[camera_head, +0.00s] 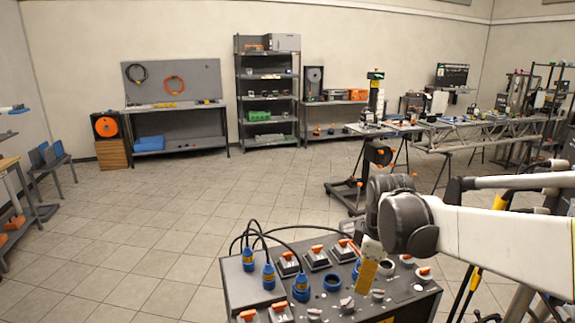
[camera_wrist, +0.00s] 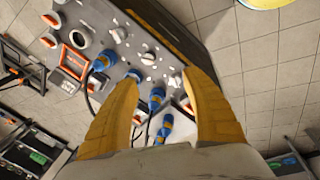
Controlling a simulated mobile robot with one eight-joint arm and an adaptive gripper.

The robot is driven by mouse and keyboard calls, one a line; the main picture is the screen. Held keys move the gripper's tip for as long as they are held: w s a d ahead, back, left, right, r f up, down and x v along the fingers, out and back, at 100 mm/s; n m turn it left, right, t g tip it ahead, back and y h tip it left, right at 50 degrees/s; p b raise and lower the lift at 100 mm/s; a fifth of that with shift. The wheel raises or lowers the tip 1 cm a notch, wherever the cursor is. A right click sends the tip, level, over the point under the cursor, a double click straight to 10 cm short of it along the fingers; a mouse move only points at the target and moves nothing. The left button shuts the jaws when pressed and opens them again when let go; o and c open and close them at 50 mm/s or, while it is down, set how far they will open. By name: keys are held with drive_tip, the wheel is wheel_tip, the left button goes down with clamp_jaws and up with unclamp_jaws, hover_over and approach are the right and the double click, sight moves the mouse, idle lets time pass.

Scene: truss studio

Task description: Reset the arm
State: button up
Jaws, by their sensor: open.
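My white arm reaches in from the right in the head view, its dark wrist bent downward. My gripper (camera_head: 366,276) hangs over a dark control panel box (camera_head: 238,292) at the bottom middle. In the wrist view my gripper (camera_wrist: 163,85) shows two yellow-orange fingers spread wide apart. Between and beyond the fingers are blue plugs (camera_wrist: 156,97) with black cables and part of the panel (camera_wrist: 135,45). Nothing is held between the fingers. In the head view one yellow finger shows, and whether it touches the panel cannot be told.
The panel carries blue plugs (camera_head: 268,276), black cables and orange-topped switches (camera_head: 318,250). A workbench (camera_head: 178,106) and shelf rack (camera_head: 268,103) stand along the back wall. A truss table (camera_head: 480,135) is at the right. The tiled floor (camera_head: 150,220) to the left is clear.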

drive_tip(key=s+r+m+t, duration=0.1)
drive_tip(key=s+m+t, duration=0.3)
drive_tip(key=s+m, duration=0.9)
drive_tip(key=s, duration=0.7)
drive_tip(key=shift+r+m, duration=0.15)
drive_tip(key=shift+m, duration=0.15)
